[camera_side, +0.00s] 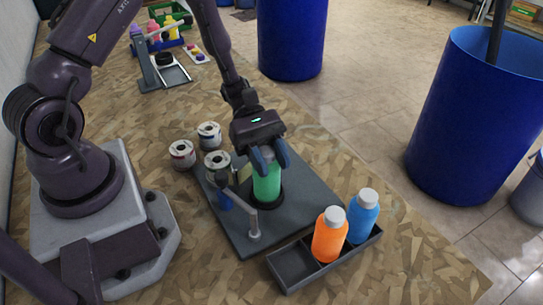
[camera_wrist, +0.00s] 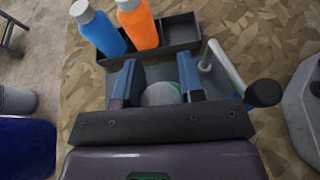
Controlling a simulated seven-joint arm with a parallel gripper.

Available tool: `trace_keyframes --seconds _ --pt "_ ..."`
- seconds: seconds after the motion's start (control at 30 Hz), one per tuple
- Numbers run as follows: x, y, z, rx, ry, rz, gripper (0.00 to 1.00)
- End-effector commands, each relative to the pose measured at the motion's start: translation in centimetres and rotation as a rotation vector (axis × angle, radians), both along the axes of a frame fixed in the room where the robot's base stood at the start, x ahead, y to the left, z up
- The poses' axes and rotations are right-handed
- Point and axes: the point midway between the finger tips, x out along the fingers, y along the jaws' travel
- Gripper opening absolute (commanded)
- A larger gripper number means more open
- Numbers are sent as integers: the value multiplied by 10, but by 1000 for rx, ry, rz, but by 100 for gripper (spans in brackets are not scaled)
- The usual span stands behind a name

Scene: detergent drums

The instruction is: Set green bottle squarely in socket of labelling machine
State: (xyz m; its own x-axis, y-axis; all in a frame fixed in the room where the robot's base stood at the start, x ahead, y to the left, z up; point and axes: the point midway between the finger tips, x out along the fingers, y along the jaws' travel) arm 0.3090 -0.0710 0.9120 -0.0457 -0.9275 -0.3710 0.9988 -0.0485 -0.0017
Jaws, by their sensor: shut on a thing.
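The green bottle (camera_side: 267,184) stands upright at the black ring-shaped socket (camera_side: 267,203) on the grey plate of the labelling machine (camera_side: 313,194). My gripper (camera_side: 270,158) is above it with its blue fingers closed on the bottle's upper part.
A dark tray (camera_side: 292,268) at the front holds an orange bottle (camera_side: 329,240) and a blue bottle (camera_side: 363,218). A grey post with an arm (camera_side: 253,221) stands close to the green bottle. Label rolls (camera_side: 209,134) stand behind left. Large blue drums (camera_side: 475,120) stand beyond the table.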

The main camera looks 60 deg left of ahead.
Motion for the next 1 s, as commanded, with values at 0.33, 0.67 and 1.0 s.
trace_keyframes --seconds 0.33,0.67,1.0 --pt "0 0 -1 0 -2 0 0" --pt "0 0 -1 0 -2 0 66" --pt "2 14 4 2 -5 4 66"
